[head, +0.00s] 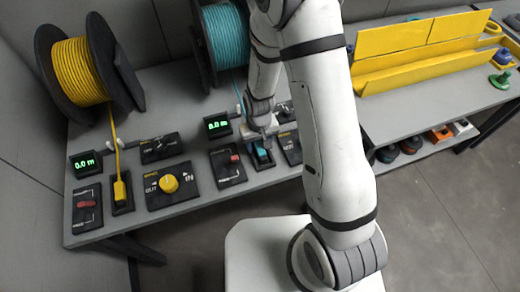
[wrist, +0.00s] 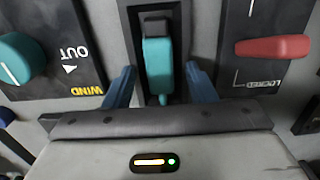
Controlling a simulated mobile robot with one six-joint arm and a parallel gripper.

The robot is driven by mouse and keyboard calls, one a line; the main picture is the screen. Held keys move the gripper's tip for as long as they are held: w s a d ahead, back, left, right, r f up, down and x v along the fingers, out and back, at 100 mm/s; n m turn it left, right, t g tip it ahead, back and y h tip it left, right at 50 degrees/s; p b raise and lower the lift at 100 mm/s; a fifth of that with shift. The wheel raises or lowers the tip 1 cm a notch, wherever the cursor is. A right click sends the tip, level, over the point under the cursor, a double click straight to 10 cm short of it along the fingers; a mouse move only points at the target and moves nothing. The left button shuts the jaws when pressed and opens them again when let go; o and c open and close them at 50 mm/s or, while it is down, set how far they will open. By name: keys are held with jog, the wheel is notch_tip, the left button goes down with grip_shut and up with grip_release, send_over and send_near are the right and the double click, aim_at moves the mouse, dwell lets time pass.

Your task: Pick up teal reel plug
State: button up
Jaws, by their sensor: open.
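The teal reel plug (wrist: 158,72) sits upright in its black holder (wrist: 184,12) in the wrist view, with a dark cap at its top end. In the head view the plug (head: 263,154) shows just below my wrist. My gripper (wrist: 160,88) is open, with one blue finger on each side of the plug. A gap shows between each finger and the plug. In the head view my gripper (head: 262,138) is over the bench, and its fingers are hard to make out there.
A panel with a red lever (wrist: 275,47) stands right of the plug in the wrist view, and a teal WIND knob (wrist: 18,58) stands left. The teal reel (head: 226,38) is behind my arm. A yellow plug (head: 121,190) and yellow reel (head: 80,72) are at the left.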

jog(key=shift+c, duration=0.3)
grip_shut()
